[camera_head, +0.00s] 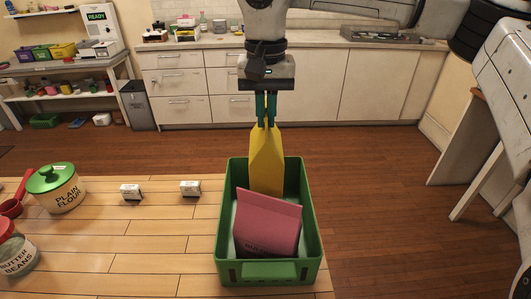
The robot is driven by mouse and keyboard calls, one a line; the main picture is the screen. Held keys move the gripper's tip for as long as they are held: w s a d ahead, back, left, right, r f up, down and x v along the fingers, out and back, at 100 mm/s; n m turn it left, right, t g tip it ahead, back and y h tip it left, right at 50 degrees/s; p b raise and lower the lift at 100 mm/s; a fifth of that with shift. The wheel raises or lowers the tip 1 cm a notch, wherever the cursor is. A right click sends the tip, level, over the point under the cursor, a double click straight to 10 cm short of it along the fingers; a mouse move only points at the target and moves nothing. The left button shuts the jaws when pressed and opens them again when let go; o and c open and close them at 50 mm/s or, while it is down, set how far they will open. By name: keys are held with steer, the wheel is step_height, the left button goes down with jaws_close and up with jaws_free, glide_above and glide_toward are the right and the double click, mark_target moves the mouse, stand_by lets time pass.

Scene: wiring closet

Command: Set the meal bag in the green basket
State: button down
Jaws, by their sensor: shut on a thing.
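The green basket (312,222) stands at the right end of the wooden table. My gripper (266,124) is above the far part of the basket, pointing down, with its fingers shut on the top of a yellow bag (265,165). The yellow bag hangs upright, its lower part inside the basket near the far wall. I cannot tell whether it touches the basket floor, and no label shows on it. A pink bag (267,222) leans in the near part of the basket, partly in front of the yellow bag; its lettering is too small to read.
Cabinets (300,80) line the back.

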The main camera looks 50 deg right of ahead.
mark_target(266, 152)
step_height(266, 152, down, 9)
steer(key=shift+f+p, duration=0.1)
steer(key=shift+p, duration=0.3)
steer(key=shift+f, duration=0.2)
steer(key=c, duration=1.2)
jaws_free()
steer(key=shift+r, duration=0.1)
step_height(266, 152, up, 12)
steer(key=shift+r+b, duration=0.1)
steer(key=shift+b, duration=0.6)
